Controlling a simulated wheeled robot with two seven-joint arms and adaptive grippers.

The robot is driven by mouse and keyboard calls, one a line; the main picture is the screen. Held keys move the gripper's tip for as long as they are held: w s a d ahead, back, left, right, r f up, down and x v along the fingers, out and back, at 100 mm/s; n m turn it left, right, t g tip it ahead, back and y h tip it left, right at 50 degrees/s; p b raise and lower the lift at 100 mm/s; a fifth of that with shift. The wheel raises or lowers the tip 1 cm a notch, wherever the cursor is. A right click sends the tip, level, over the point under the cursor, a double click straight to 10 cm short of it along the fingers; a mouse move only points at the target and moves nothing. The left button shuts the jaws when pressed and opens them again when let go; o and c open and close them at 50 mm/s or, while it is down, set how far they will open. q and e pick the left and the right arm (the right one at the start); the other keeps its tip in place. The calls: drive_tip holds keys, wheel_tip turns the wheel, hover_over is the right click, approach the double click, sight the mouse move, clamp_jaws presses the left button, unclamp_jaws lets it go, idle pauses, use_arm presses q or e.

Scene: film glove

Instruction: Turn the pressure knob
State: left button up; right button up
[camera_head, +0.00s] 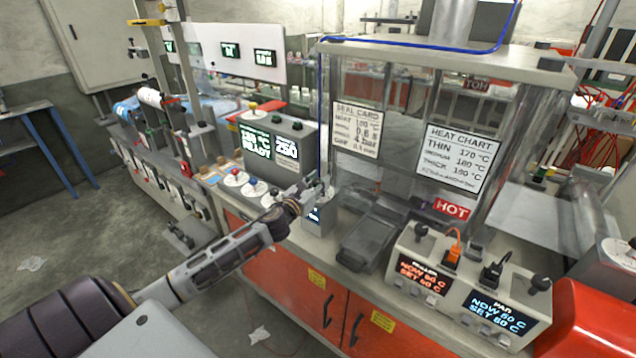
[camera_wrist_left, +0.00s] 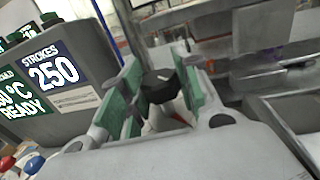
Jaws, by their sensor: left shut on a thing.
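The pressure knob (camera_wrist_left: 160,86) is a black knob that shows in the left wrist view between the green-padded fingers of my left gripper (camera_wrist_left: 155,90). In the head view my left gripper (camera_head: 312,190) is over a small grey box (camera_head: 318,221) with a small lit display. The gripper is shut on the knob, which the fingers and wrist mostly hide in the head view. The knob's pointer and scale cannot be read. My right gripper is not in view.
A grey control unit (camera_head: 278,142) with lit displays stands just left of the gripper; it also shows in the left wrist view (camera_wrist_left: 60,75). Clear guard panels (camera_head: 400,125) with printed charts rise to the right. A heater box (camera_head: 468,290) with cables stands at the front right.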

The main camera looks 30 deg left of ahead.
use_arm(q)
drive_tip(key=shift+r+n+g+y+p, duration=0.1)
drive_tip(key=shift+n+g+y+p, duration=0.2)
drive_tip(key=shift+n+y, duration=0.9)
drive_tip(key=shift+r+n+g+y+p, duration=0.15)
drive_tip(key=shift+n+y+p, duration=0.4)
drive_tip(key=shift+y, duration=1.15)
drive_tip(key=shift+f+n+g+y+p, duration=0.1)
drive_tip(key=shift+n+g+y+p, duration=0.2)
drive_tip(key=shift+n+g+y, duration=0.6)
drive_tip(key=shift+f+n+g+y+p, duration=0.1)
drive_tip(key=shift+n+g+y+p, duration=0.25)
drive_tip(key=shift+n+y, duration=0.9)
drive_tip(key=shift+n+g+y, duration=0.5)
drive_tip(key=shift+g+y, duration=0.4)
drive_tip(key=shift+y, duration=0.25)
drive_tip(key=shift+g, duration=0.3)
drive_tip(key=o, duration=1)
drive_tip(key=shift+a, duration=0.1)
drive_tip(key=shift+s, duration=0.1)
